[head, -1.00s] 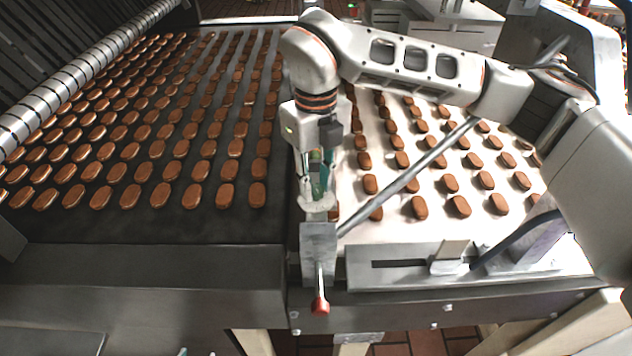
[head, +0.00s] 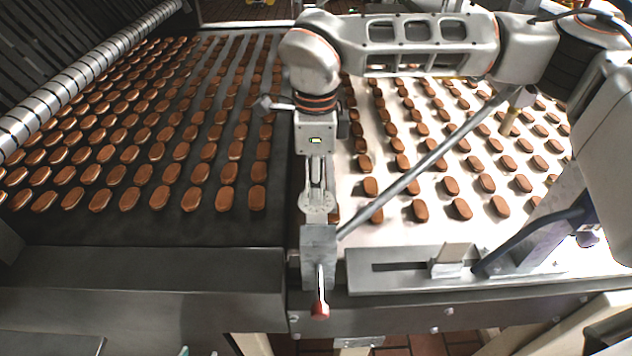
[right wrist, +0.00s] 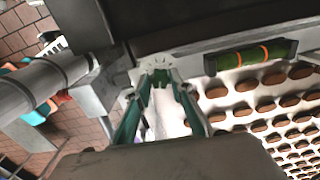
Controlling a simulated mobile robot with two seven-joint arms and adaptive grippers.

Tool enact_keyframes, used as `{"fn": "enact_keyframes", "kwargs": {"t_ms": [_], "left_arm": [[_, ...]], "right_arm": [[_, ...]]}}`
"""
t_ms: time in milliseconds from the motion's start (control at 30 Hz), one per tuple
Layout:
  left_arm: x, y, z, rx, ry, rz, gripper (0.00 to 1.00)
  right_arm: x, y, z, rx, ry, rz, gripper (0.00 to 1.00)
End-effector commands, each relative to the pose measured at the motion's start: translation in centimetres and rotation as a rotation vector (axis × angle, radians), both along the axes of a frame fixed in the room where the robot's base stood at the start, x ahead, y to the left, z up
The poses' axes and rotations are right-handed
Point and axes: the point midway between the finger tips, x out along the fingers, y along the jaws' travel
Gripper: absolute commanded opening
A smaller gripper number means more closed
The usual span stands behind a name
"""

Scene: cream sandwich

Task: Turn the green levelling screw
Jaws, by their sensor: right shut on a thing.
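The green levelling screw (right wrist: 160,78) shows between the fingertips of my right gripper (right wrist: 160,84) in the right wrist view. The gripper is shut on it, with one teal-padded finger on each side. A pale marked dial (right wrist: 156,63) lies around the screw. In the head view my right gripper (head: 317,184) points down at the dial (head: 317,204), above a grey metal bracket (head: 318,240). The screw is hidden in the head view. My left gripper is in neither view.
A green spirit level (right wrist: 252,55) with orange marks is beside the screw. A red-tipped lever (head: 320,308) hangs in front of the bracket. A slanted metal rod (head: 430,157) crosses the white belt (head: 395,233). Brown biscuits fill the dark belt (head: 190,228) and white belt.

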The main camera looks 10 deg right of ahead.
Motion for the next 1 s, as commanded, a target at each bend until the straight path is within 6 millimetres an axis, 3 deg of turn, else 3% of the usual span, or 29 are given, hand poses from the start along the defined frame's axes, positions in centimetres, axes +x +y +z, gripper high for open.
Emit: {"fn": "enact_keyframes", "kwargs": {"t_ms": [500,1000], "left_arm": [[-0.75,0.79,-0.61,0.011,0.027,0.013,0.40],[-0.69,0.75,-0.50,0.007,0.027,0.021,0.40]], "right_arm": [[-0.20,-0.05,-0.27,-0.004,0.007,0.345,0.01],[-0.28,-0.09,-0.42,-0.005,0.009,0.412,0.01]]}}
